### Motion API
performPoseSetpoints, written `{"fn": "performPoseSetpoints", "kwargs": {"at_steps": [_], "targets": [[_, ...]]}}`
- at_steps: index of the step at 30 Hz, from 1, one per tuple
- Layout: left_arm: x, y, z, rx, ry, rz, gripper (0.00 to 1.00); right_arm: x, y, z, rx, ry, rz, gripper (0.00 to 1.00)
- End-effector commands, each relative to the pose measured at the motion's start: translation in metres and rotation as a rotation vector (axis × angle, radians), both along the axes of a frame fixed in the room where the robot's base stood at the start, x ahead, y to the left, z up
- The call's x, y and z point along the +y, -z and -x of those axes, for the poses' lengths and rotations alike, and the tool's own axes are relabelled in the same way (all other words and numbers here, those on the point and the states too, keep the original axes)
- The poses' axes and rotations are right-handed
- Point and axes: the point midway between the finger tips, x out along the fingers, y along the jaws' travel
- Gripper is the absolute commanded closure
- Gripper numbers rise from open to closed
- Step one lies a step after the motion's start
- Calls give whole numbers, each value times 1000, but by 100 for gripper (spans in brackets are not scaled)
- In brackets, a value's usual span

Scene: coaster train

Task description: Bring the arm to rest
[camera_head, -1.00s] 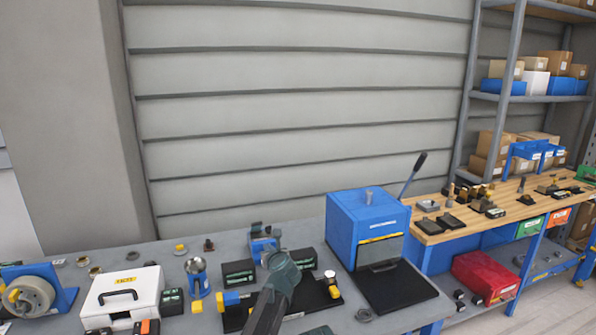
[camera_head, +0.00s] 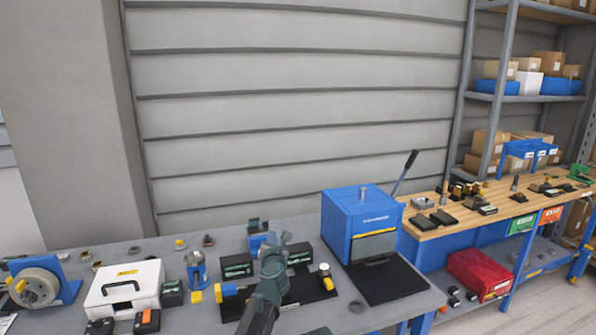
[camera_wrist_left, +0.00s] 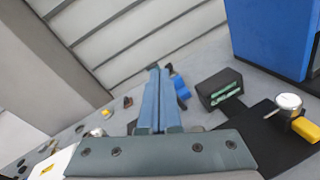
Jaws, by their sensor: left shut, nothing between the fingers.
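My left arm comes up from the bottom of the head view, with its gripper (camera_head: 283,242) above the grey bench. The gripper is shut and empty, and its fingers point away toward the wall. In the left wrist view, the two blue-grey fingers (camera_wrist_left: 158,75) lie side by side with nothing held between them. Behind and under the gripper are a small blue fixture (camera_head: 262,243) and a black mat (camera_head: 316,293), partly hidden by the arm. My right gripper is not in view.
A blue press-like box (camera_head: 350,232) with a lever stands to the right, with a dark mat (camera_head: 390,282) before it. A white case (camera_head: 122,290) and a reel (camera_head: 36,288) are on the left. The space above the bench is clear up to the slatted wall (camera_head: 300,120).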

Motion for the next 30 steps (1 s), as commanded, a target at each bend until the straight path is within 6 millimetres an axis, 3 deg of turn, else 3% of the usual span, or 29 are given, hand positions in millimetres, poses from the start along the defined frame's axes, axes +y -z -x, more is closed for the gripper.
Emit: {"fn": "performPoseSetpoints", "kwargs": {"at_steps": [8,11,15,17,21,24,30], "targets": [[-38,-17,35,-97,322,-531,100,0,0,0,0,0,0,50],[-59,-2,64,-114,516,-838,100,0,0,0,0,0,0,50],[-73,50,119,-83,833,-1279,100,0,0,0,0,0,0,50],[-68,78,146,-47,980,-1451,100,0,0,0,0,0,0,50],[-34,140,213,78,1331,-1765,100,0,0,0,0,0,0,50],[-6,167,250,168,1530,-1887,100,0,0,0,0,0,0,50],[46,193,309,331,1835,-1994,100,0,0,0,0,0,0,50]]}}
